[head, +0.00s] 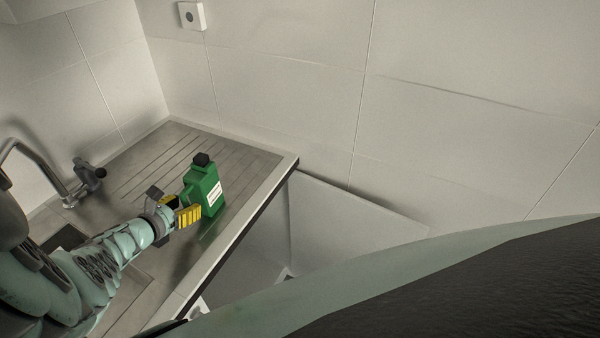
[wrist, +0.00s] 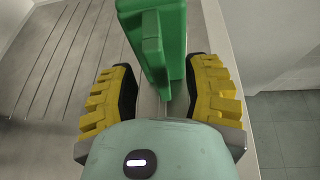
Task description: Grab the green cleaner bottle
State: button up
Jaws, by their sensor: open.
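The green cleaner bottle (head: 204,188) stands upright on the metal draining board (head: 245,163), with a black cap and a white label. My gripper (head: 182,207) is at its near left side, low beside it. In the wrist view the bottle (wrist: 158,40) is straight ahead, with its handle side facing me. My gripper (wrist: 166,98) is open there, with a yellow finger on each side of the bottle's near part. The bottle's top is cut off in that view. I cannot tell whether either finger touches it.
A tap (head: 75,180) stands at the left of the counter. The counter's front edge (head: 240,228) runs close to the bottle's right, with a drop beyond it. A tiled wall (head: 280,90) with a white socket (head: 191,16) rises behind. The grooved board behind the bottle is clear.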

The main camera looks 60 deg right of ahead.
jog(key=shift+b+x, duration=0.3)
jog(key=shift+x, duration=0.5)
jog(key=shift+o, duration=0.3)
grip_shut()
